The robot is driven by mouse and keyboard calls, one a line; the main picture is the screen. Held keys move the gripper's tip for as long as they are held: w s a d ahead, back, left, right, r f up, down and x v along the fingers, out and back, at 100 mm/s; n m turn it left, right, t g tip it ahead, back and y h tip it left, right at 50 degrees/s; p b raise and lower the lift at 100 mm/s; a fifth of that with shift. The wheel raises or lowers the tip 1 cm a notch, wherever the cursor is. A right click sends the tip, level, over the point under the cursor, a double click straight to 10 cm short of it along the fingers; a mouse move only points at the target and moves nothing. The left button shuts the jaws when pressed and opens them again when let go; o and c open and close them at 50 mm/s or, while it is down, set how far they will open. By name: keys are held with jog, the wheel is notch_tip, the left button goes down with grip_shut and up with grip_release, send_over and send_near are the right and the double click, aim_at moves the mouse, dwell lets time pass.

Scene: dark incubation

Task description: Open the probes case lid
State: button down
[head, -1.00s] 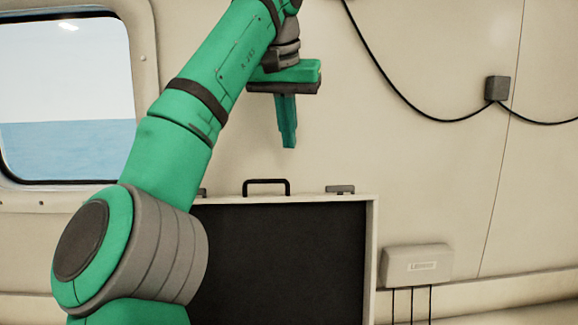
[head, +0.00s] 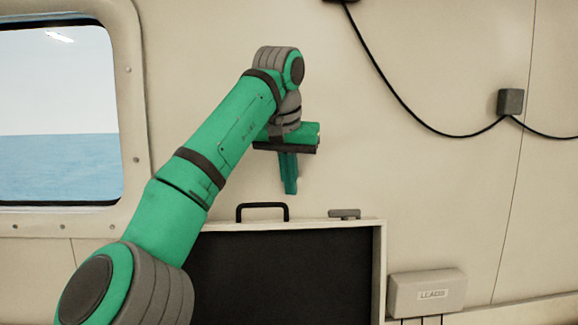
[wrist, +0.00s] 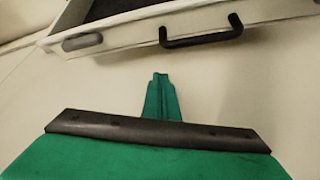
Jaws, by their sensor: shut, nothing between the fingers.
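The probes case lid (head: 380,265) stands raised, its dark inner face (head: 285,275) toward the head camera and its pale rim around it. A black handle (head: 262,206) and a grey latch (head: 344,214) sit on its top edge. In the wrist view the handle (wrist: 201,36), latch (wrist: 82,42) and pale case edge (wrist: 165,12) show at the top. My gripper (head: 290,191) points down just above the lid's top edge in the head view, shut and empty. Its fingers also show in the wrist view (wrist: 160,80), apart from the handle. The case bottom is out of view.
A pale wall stands behind, with a window (head: 60,110) at left. A black cable (head: 410,105) runs to a small wall box (head: 510,102). A labelled box (head: 427,292) is right of the lid.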

jog(key=shift+s+a+f, duration=0.2)
jog(key=shift+s+a, duration=0.05)
jog(key=shift+s, duration=0.25)
jog(key=shift+s+a+f, duration=0.2)
jog(key=shift+s+f, duration=0.05)
jog(key=shift+s, duration=0.3)
jog(key=shift+s+a+f, duration=0.2)
jog(key=shift+s+a, duration=0.05)
jog(key=shift+s, duration=0.25)
jog(key=shift+w, duration=0.15)
